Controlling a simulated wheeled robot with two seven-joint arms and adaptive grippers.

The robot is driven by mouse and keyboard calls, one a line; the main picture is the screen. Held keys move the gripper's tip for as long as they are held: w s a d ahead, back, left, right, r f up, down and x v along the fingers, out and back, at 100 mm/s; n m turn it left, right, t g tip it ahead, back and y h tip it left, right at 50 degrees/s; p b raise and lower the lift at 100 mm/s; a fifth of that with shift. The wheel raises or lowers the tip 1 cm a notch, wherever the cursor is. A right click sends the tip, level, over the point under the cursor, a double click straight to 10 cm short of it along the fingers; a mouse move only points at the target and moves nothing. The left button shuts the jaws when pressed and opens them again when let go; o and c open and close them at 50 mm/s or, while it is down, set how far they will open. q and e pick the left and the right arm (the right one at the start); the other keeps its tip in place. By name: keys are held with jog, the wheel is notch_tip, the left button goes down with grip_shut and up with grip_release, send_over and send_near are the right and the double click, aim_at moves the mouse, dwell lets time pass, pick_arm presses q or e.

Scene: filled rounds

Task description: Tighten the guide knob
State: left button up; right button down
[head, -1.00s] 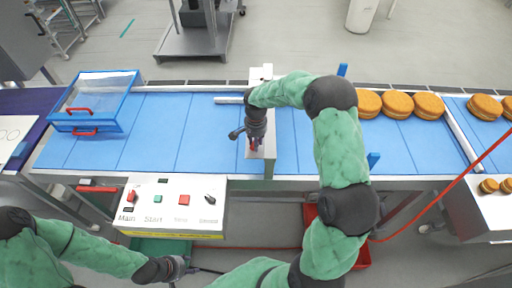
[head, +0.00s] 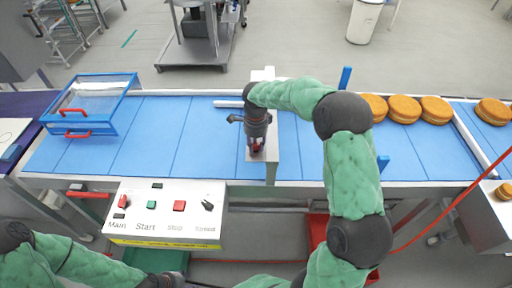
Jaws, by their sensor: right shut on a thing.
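My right gripper (head: 257,149) points down over the grey metal guide bracket (head: 270,172) at the belt's near edge. It is shut on the red guide knob (head: 256,148), of which only a little red shows between the dark fingers. My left gripper (head: 175,280) is at the bottom edge, below the control box and partly cut off. Its fingers do not show clearly.
The control box (head: 210,228) with Main, Start, Stop and Speed controls stands in front of the blue conveyor belt (head: 150,135). A clear blue-framed cover (head: 105,90) is at left. Filled rounds (head: 404,109) sit on the belt at right. A red cable (head: 440,222) runs at right.

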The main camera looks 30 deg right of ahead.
aim_at(256, 146)
jog(key=shift+m+b, duration=0.4)
jog(key=shift+m, duration=0.7)
jog(key=c, duration=0.9)
grip_release()
jog(key=shift+c, duration=0.2)
jog(key=shift+r, duration=0.1)
notch_tip(256, 146, up, 12)
